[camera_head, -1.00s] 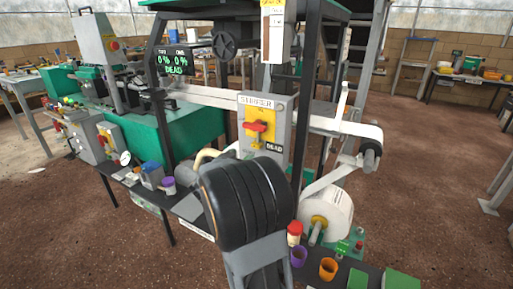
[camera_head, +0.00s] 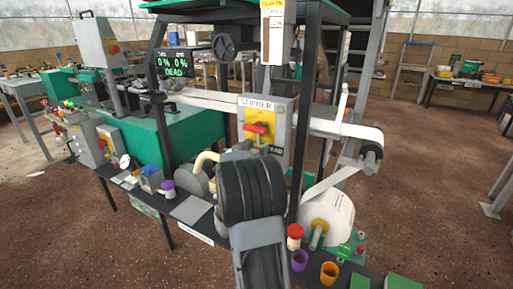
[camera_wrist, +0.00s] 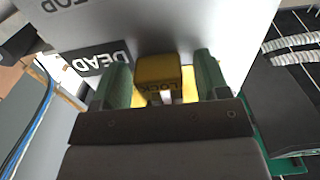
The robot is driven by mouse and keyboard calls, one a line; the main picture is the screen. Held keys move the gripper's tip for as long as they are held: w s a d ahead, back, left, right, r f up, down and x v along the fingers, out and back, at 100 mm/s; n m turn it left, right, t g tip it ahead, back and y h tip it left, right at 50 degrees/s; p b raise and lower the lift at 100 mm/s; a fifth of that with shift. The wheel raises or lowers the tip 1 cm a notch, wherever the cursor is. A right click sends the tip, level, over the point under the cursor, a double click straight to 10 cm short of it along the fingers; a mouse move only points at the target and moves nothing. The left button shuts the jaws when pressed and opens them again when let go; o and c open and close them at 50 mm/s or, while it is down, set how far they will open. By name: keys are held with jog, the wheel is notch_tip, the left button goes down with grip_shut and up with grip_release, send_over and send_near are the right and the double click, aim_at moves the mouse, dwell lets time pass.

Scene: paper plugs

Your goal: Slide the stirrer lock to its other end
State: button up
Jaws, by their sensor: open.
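The stirrer box (camera_head: 278,108) is a grey panel with a yellow plate and a red handle (camera_head: 257,128) in the head view. A "DEAD" label (camera_head: 276,149) sits at its lower right, partly covered by my arm. In the wrist view, the yellow block marked "LOCK" (camera_wrist: 157,70) stands out from the grey panel, with a small pale piece below it. My open gripper (camera_wrist: 163,82) has a green finger on each side of the block. A narrow gap shows at the right finger; contact at the left is unclear. My arm hides the gripper in the head view.
A white paper roll (camera_head: 330,215) and a roller (camera_head: 369,155) stand right of the box. A dark post (camera_head: 307,110) rises close beside the box.

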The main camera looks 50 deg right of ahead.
grip_shut()
jog(key=shift+f+b, duration=0.45)
jog(key=shift+f, duration=0.9)
grip_release()
jog(key=shift+a, duration=0.15)
jog(key=p+v, duration=0.1)
jog(key=v, duration=1.2)
jog(key=shift+a+p, duration=0.3)
jog(key=shift+s, duration=0.1)
